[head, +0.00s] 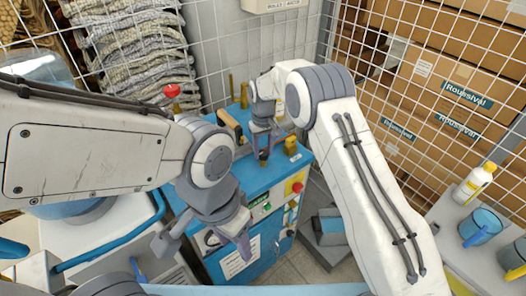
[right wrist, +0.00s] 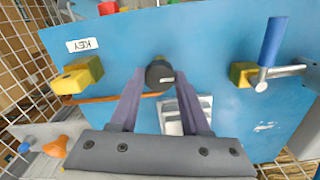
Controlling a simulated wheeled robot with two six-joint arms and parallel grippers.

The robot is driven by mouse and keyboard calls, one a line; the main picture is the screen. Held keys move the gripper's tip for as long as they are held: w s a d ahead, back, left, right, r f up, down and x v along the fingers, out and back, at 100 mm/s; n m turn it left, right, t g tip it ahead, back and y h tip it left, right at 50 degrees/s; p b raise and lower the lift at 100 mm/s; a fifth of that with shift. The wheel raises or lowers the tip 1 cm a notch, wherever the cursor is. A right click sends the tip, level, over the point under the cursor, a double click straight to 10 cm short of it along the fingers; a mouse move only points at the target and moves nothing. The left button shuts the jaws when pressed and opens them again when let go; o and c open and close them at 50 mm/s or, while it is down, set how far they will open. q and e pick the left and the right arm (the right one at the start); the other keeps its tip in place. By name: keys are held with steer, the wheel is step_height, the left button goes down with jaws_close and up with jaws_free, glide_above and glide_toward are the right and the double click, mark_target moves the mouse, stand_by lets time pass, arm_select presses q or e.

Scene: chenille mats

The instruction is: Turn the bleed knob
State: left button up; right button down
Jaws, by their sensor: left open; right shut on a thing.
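A round black knob with a pale mark (right wrist: 160,73) stands on the blue top of a machine (right wrist: 110,55); I take it for the bleed knob. My right gripper (right wrist: 160,84) is shut on it, with one finger on each side. In the head view my right gripper (head: 263,148) comes down onto the blue machine top (head: 215,160), and the knob is mostly hidden by the fingers. My left gripper (head: 205,245) is open and empty, in front of the machine's front panel and well apart from the knob.
By the knob are a yellow block (right wrist: 78,75), a KEY label (right wrist: 82,45), a white plate (right wrist: 172,115) and a blue-handled lever (right wrist: 273,42). A red and yellow button box (head: 296,184) sits on the front. Wire mesh walls stand behind; a bottle (head: 474,183) is at right.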

mark_target(263, 152)
steer(key=shift+w+a+r+n, duration=0.1)
steer(key=shift+w+r+n, duration=0.05)
steer(key=shift+n, duration=0.95)
steer(key=shift+c, duration=1.9)
jaws_free()
step_height(263, 152, up, 10)
steer(key=b, duration=0.2)
steer(key=shift+r+b, duration=0.2)
steer(key=shift+b, duration=0.15)
